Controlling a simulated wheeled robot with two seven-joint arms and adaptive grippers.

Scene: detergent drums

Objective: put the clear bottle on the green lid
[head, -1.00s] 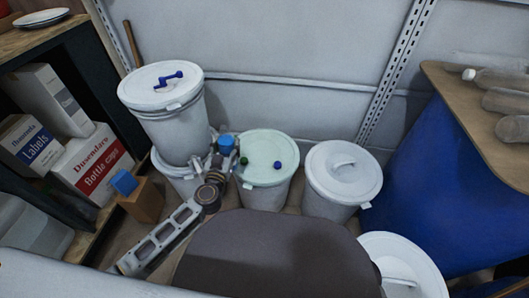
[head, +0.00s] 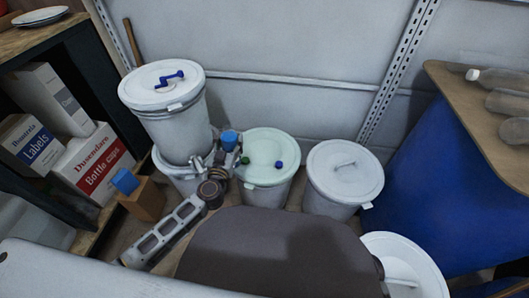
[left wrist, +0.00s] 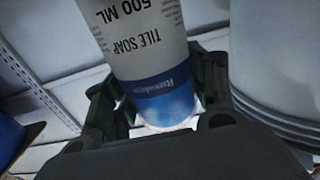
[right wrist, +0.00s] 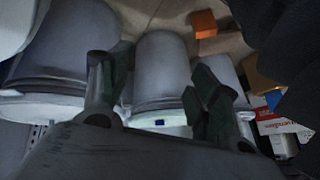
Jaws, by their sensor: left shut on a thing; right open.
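The pale green lid (head: 262,147) covers a white drum in the middle of the head view; a green ball and a blue ball sit on it. My left gripper (head: 222,150) is at the lid's left edge. It is shut on a bottle with a blue end (head: 229,136), which points up. In the left wrist view the bottle (left wrist: 146,50) is pale grey, printed "TILE SOAP" and "500 ML", between the fingers.
Several clear bottles (head: 500,79) lie on a brown board (head: 450,84) at right. Boxes (head: 92,165) fill the left shelf.

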